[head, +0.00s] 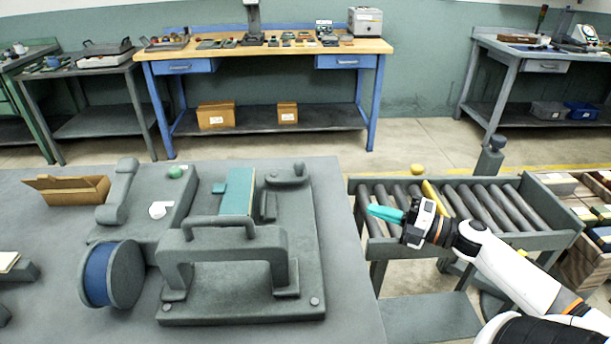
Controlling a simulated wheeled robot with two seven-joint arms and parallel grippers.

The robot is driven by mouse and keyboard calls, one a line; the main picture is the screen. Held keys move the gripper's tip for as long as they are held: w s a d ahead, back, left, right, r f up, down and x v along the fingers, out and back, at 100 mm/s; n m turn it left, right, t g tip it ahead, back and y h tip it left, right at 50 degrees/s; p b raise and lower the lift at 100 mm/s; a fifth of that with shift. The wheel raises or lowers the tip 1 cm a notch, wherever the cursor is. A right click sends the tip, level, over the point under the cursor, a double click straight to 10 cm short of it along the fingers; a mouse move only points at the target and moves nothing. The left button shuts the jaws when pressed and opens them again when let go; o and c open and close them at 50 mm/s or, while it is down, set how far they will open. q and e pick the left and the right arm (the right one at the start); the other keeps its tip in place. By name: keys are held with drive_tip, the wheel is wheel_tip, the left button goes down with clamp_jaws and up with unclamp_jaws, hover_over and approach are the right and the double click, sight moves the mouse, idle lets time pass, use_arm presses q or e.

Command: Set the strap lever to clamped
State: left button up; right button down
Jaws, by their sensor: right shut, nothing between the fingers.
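My right gripper (386,213) has teal fingers, shut and empty, pointing left over the near left part of the roller conveyor (545,241). A yellow bar (436,198) lies slanted among the rollers, just beyond the gripper and apart from its fingertips. My left gripper is out of view.
A grey bench at left carries a machine with an arched handle (220,222), a blue-sided reel (112,274), a green knob (175,172) and an open cardboard box (68,190). A dark post (490,160) stands behind the conveyor. Crates (598,215) stand at right.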

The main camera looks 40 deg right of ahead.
drive_tip(key=x, duration=0.9)
drive_tip(key=p+x, duration=0.1)
drive_tip(key=x, duration=0.8)
drive_tip(key=shift+r, duration=0.25)
drive_tip(key=w, duration=0.1)
drive_tip(key=w+d, duration=0.1)
drive_tip(key=shift+w+d, duration=0.3)
drive_tip(key=shift+d, duration=0.05)
drive_tip(key=shift+w+d, duration=0.3)
drive_tip(key=shift+d, duration=0.1)
